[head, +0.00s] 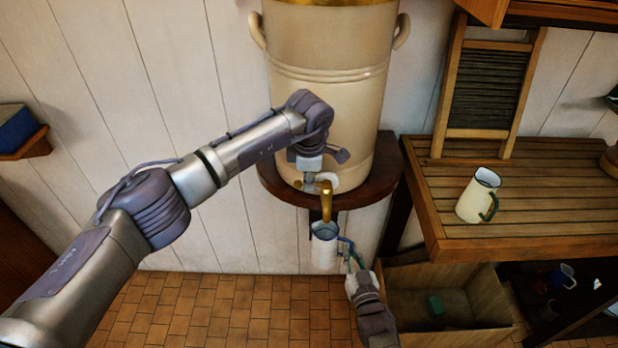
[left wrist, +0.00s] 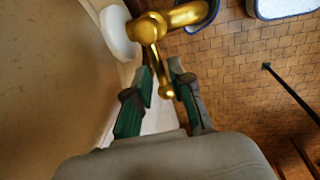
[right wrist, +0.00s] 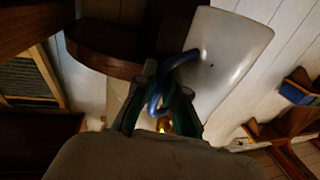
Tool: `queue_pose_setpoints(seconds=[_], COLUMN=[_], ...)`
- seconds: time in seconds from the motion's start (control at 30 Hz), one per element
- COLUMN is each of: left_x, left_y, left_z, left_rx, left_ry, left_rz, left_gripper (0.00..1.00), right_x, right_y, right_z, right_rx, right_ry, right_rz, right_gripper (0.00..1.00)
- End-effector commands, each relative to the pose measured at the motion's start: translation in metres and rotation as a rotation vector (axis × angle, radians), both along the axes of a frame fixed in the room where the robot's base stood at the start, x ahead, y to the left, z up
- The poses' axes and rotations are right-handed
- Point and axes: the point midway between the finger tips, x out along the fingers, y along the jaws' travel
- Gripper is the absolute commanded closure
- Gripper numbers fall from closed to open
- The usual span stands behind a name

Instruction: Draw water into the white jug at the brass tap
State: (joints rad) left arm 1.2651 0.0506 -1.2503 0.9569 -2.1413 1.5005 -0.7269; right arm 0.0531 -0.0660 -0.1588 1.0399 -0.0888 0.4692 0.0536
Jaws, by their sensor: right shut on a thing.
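The white jug (head: 325,252) with a blue rim hangs upright, its mouth right under the spout of the brass tap (head: 327,200). My right gripper (head: 353,262) is shut on the jug's blue handle (right wrist: 165,82); the jug's white wall (right wrist: 232,62) fills part of the right wrist view. My left gripper (left wrist: 163,80) is at the tap, fingers apart, with the brass lever (left wrist: 163,70) between them. The spout (left wrist: 188,14) reaches over the jug's dark blue rim (left wrist: 208,18) in the left wrist view. I cannot see any water stream or the jug's water level.
The tap belongs to a large cream urn (head: 325,80) on a dark wooden shelf (head: 375,190). A cream jug with a green handle (head: 475,198) stands on the slatted counter (head: 545,225). An open wooden box (head: 400,276) is below it. The tiled floor (head: 220,310) is clear at left.

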Motion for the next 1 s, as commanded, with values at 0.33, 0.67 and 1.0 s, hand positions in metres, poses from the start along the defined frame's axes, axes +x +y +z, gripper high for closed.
queue_pose_setpoints(seconds=[0.33, 0.67, 1.0], left_x=[0.0002, -0.0008, -0.0094], left_y=[0.0002, -0.0001, -0.0024], left_z=[0.0005, 0.0012, 0.0016], left_rx=[0.000, 0.000, 0.001], left_ry=[-0.001, -0.002, -0.002], left_rz=[0.001, 0.031, 0.238], left_gripper=[1.00, 1.00, 1.00], right_x=[0.0005, 0.0005, 0.0005], right_y=[0.0002, 0.0002, 0.0002], right_z=[0.0012, 0.0012, 0.0012], right_rx=[0.002, 0.002, 0.002], right_ry=[-0.003, -0.003, -0.003], right_rz=[0.000, 0.000, 0.000], right_gripper=[1.00, 1.00, 1.00])
